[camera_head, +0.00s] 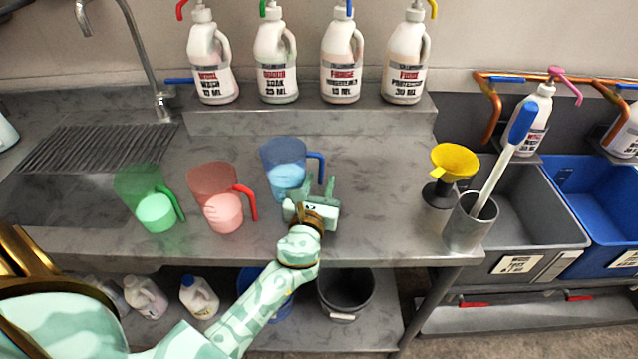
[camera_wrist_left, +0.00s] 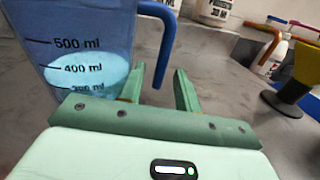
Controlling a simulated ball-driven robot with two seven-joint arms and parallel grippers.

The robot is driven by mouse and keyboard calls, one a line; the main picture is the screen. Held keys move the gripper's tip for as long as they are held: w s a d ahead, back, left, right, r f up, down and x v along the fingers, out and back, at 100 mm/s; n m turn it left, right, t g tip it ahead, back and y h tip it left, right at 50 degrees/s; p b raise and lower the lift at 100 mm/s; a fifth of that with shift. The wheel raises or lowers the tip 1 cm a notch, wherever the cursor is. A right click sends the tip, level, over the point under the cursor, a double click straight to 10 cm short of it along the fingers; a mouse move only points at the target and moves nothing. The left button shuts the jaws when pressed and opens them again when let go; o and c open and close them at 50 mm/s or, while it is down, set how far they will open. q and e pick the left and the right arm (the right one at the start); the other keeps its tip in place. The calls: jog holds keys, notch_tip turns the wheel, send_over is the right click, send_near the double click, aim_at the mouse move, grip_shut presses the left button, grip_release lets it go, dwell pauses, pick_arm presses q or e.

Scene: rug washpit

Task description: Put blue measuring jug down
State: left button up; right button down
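The blue measuring jug (camera_head: 284,171) stands upright on the steel counter, its blue handle (camera_head: 319,166) to its right. In the left wrist view the jug (camera_wrist_left: 88,40) is at the left with light-blue liquid near the 400 ml mark, and its handle (camera_wrist_left: 166,45) hangs close to my fingers. My left gripper (camera_head: 320,187) is just right of and in front of the jug. Its two green fingers are apart in the left wrist view (camera_wrist_left: 160,82), with the handle's lower end at the gap; no grip on it shows. My right gripper is not in view.
A red jug (camera_head: 212,190) and a green jug (camera_head: 140,190) stand to the left. Pump bottles (camera_head: 342,65) line the back shelf. A yellow funnel (camera_head: 453,161) and a brush holder (camera_head: 468,228) stand at the right. The counter (camera_head: 385,205) between is clear.

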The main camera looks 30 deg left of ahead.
pick_arm(q)
jog(key=shift+r, duration=0.3)
jog(key=v, duration=1.2)
jog(key=shift+f, duration=0.1)
